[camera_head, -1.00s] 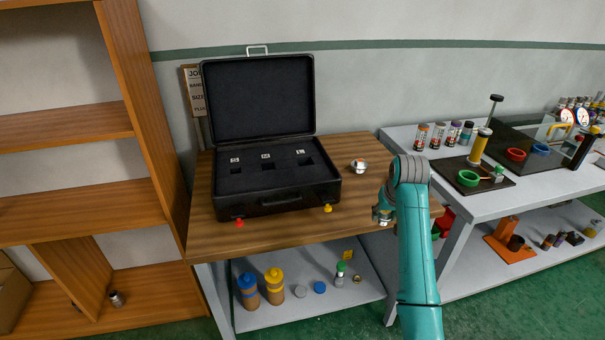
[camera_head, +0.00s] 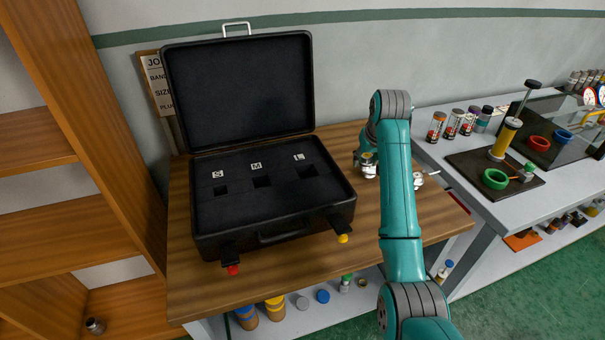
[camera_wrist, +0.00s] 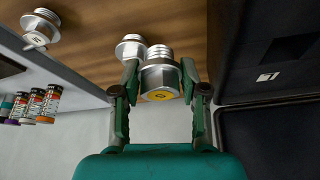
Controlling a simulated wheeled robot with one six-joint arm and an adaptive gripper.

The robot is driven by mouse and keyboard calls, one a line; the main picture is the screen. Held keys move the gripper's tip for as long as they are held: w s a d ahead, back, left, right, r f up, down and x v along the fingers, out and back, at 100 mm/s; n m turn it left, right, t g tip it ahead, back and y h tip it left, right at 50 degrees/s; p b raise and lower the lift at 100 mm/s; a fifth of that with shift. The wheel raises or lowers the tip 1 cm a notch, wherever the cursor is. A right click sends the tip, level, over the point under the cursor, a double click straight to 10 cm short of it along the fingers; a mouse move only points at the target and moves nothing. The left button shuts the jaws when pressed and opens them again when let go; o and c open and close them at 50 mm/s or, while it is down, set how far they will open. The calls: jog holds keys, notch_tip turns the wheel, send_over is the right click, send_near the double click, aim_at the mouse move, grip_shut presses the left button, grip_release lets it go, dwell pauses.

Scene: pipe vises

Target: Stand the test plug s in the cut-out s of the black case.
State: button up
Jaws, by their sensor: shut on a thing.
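The open black case (camera_head: 275,222) stands on the wooden table. Its foam has three square cut-outs: cut-out s (camera_head: 221,190) at left, M (camera_head: 262,182) and L (camera_head: 308,171); all look empty. In the wrist view my gripper (camera_wrist: 159,74) is shut on a silver threaded plug (camera_wrist: 158,53) with a yellow end face; its mark is too small to read surely. In the head view my gripper (camera_head: 367,160) is right of the case, partly hidden by my arm. A second silver plug (camera_wrist: 130,46) is close behind the held one; I cannot tell whether they touch.
Another silver plug (camera_wrist: 38,27) is apart at the left in the wrist view. The case lid (camera_head: 240,90) stands upright at the back. Red (camera_head: 233,270) and yellow (camera_head: 343,238) knobs are at the case front. A grey bench (camera_head: 455,205) with jars stands at right.

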jog(key=shift+w+f, duration=0.15)
jog(key=shift+f, duration=0.15)
notch_tip(320, 180, down, 9)
jog(key=shift+a+f, duration=0.1)
jog(key=shift+f, duration=0.1)
jog(key=o, duration=1.2)
jog(key=shift+f, duration=0.1)
jog(key=shift+c, duration=0.2)
